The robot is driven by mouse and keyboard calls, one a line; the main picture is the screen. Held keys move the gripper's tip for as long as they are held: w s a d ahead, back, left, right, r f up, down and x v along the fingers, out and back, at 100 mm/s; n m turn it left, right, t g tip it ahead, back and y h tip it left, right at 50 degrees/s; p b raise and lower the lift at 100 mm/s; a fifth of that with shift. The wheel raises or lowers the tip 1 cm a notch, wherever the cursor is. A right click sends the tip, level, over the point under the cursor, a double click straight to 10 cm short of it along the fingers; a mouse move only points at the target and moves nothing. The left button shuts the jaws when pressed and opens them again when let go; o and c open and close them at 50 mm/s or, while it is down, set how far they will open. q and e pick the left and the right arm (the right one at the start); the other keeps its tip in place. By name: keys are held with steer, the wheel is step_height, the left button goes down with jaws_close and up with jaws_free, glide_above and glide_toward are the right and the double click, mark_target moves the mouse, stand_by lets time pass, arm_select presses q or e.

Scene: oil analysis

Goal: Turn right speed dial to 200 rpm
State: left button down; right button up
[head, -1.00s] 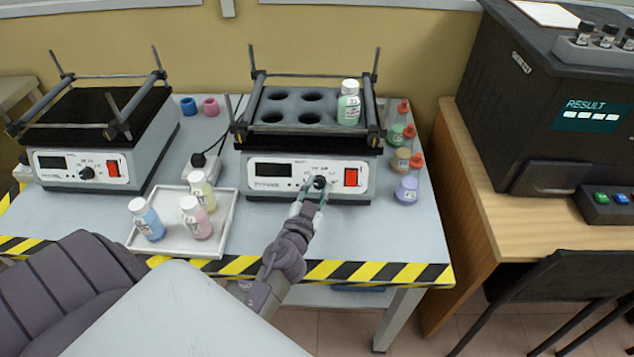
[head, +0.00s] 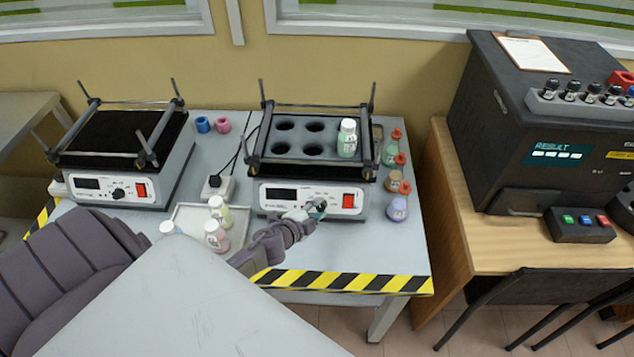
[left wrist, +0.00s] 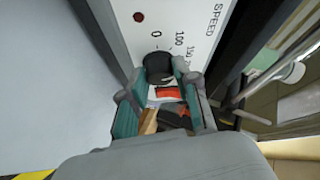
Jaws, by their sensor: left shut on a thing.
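The right shaker (head: 270,211) stands on the bench with a grey front panel, a dark display (head: 281,195) and a red switch (head: 348,201). My left gripper (head: 316,208) is at its speed dial, shut on it. In the left wrist view the black speed dial (left wrist: 158,64) sits between the fingertips (left wrist: 163,80), beside printed marks 0 and 100, a further mark partly readable, and the word SPEED. The dial's pointer cannot be made out. In the head view the gripper mostly hides the dial. My right gripper is not in view.
The shaker's rack holds a green-labelled bottle (head: 347,138). Flasks with red caps (head: 397,208) stand to its right. A white tray (head: 190,213) with several bottles lies left of my gripper. The left shaker (head: 128,190) is farther left. A dark analyser (head: 540,110) stands on the wooden desk at right.

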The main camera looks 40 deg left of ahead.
arm_select(q)
steer(key=shift+w+r+m+g+p, duration=0.15)
steer(key=shift+m+g+p, duration=0.75)
steer(key=shift+m+p, duration=1.1)
steer(key=shift+w+r+m+g+p, duration=0.15)
steer(key=shift+m+g+p, duration=1)
steer(key=shift+p, duration=1.35)
steer(key=shift+s+m+t, duration=0.15)
steer(key=shift+m+t, duration=0.1)
steer(key=shift+m, duration=0.1)
steer(key=c, duration=0.8)
jaws_free()
steer(key=shift+c, duration=0.2)
steer(key=v, duration=1.2)
